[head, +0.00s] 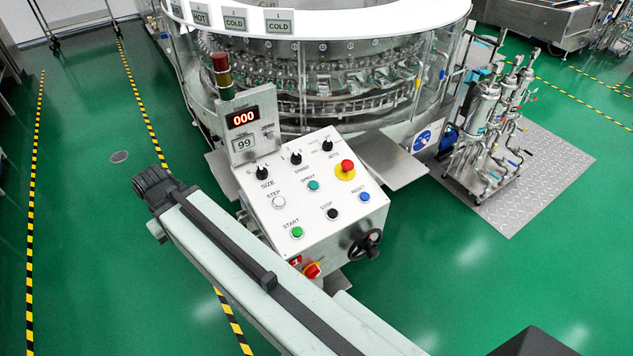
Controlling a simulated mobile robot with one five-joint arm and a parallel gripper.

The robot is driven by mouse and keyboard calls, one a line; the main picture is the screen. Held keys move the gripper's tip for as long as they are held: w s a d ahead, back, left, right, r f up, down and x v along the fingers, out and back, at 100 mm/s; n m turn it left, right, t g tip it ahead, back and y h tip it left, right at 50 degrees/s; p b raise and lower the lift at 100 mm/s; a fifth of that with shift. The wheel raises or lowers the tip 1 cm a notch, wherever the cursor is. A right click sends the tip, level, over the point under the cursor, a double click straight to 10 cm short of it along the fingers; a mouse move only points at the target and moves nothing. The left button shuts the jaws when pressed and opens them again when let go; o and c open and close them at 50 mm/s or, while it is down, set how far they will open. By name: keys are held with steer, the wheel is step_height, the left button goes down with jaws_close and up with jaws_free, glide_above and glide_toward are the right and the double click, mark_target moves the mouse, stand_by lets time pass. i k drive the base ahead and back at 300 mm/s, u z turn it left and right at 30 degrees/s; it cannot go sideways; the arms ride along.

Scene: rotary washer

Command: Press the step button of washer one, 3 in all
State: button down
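The control panel (314,232) of the rotary washer (320,80) stands in the middle of the head view, tilted toward me. Its step button (278,202) is a white round button at the left side of the panel, under the label STEP. The red counter display (242,118) above the panel reads 000, and a smaller display (243,143) reads 99. My arm crosses the foreground from lower right to a black joint left of the panel. My gripper's fingers do not show.
Near the step button are the green start button (297,232), black stop button (332,213), teal spray button (313,185), blue reset button (364,196) and red emergency stop (346,167). A handwheel (366,244) projects at the panel's lower right.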

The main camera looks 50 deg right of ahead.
mark_target(278, 202)
steer(key=z, duration=1.3)
